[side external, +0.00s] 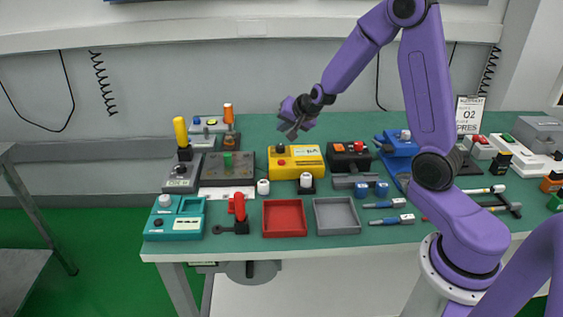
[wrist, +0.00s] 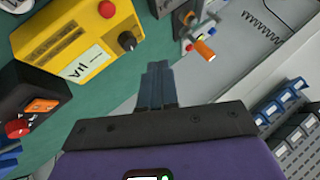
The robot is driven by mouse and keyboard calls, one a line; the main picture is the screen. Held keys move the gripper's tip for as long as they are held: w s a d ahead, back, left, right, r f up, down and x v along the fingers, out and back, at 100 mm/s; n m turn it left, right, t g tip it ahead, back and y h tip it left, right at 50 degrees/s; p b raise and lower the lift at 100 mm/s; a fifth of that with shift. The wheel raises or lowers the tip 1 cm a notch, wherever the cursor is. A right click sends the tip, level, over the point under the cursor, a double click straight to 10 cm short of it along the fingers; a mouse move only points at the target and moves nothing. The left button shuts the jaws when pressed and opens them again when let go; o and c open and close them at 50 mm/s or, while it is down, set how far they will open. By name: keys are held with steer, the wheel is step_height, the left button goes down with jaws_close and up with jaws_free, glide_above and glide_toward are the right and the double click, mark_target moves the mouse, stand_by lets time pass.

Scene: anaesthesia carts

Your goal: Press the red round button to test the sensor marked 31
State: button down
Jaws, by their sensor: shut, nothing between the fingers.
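A yellow box (side external: 295,160) has a red round button (wrist: 106,9) and a black knob (wrist: 127,41) at one end, the left end in the side view. The box also shows in the wrist view (wrist: 70,45), with a dark mark on its label. I cannot read a clear 31 on any device. A black box (side external: 348,160) to its right also has a red round button (wrist: 16,129) and an orange switch. My gripper (side external: 292,136) is shut and empty, raised above the table behind the yellow box, touching nothing. Its closed fingers (wrist: 158,70) show in the wrist view.
A grey box (side external: 226,170) with a green part is left of the yellow box. A yellow-handled lever (side external: 181,133) and an orange-topped item (side external: 228,113) stand behind left. Red (side external: 285,218) and grey trays (side external: 336,216) lie in front. The back strip of green table is mostly clear.

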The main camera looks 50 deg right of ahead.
mark_target(284, 162)
steer(key=shift+f, duration=4.35)
steer(key=shift+f, duration=0.2)
steer(key=shift+f, duration=0.2)
steer(key=shift+f, duration=0.4)
steer(key=shift+r, duration=0.8)
steer(key=shift+r, duration=2.5)
